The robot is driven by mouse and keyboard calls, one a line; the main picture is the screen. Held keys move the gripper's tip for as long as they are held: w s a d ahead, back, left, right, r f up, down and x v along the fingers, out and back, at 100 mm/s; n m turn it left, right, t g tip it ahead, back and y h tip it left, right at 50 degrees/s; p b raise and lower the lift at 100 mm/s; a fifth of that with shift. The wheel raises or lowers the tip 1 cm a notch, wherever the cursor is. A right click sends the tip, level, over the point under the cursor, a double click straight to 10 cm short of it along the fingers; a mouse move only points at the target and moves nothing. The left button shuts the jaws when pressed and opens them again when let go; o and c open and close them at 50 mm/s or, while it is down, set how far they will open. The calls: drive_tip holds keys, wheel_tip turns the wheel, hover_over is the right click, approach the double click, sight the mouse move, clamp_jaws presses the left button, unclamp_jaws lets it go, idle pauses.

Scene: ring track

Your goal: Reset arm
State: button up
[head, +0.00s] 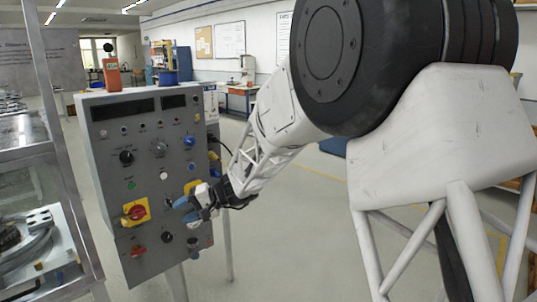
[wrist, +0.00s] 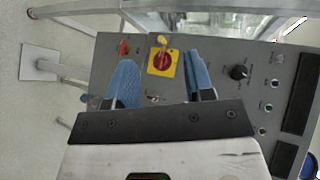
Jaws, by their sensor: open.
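My gripper (head: 184,205) is at the lower right part of the grey control panel (head: 105,190), in front of its face. In the wrist view its two blue-padded fingers (wrist: 160,72) are spread apart with nothing held between them. A red rotary switch on a yellow plate (head: 136,212) is left of my gripper in the head view. In the wrist view this switch (wrist: 161,62) appears between and beyond the fingertips. I cannot tell whether a finger touches the panel. My gripper and arm hide some controls at the panel's right side.
The panel carries several knobs, including a black one (head: 126,157) and a red one (head: 138,251) low down. A metal-framed station (head: 40,235) stands at left. Open floor (head: 310,235) lies to the right.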

drive_tip(key=s+d+r+m+t+h, duration=0.1)
drive_tip(key=s+d+h, duration=0.5)
drive_tip(key=s+d, duration=1.3)
drive_tip(key=s+d+r+t+h, duration=0.3)
drive_tip(key=s+d+h, duration=0.4)
drive_tip(key=s+d, duration=1.2)
drive_tip(key=d, duration=0.5)
drive_tip(key=shift+m+h, duration=0.3)
drive_tip(key=shift+m, duration=0.1)
idle(0.6)
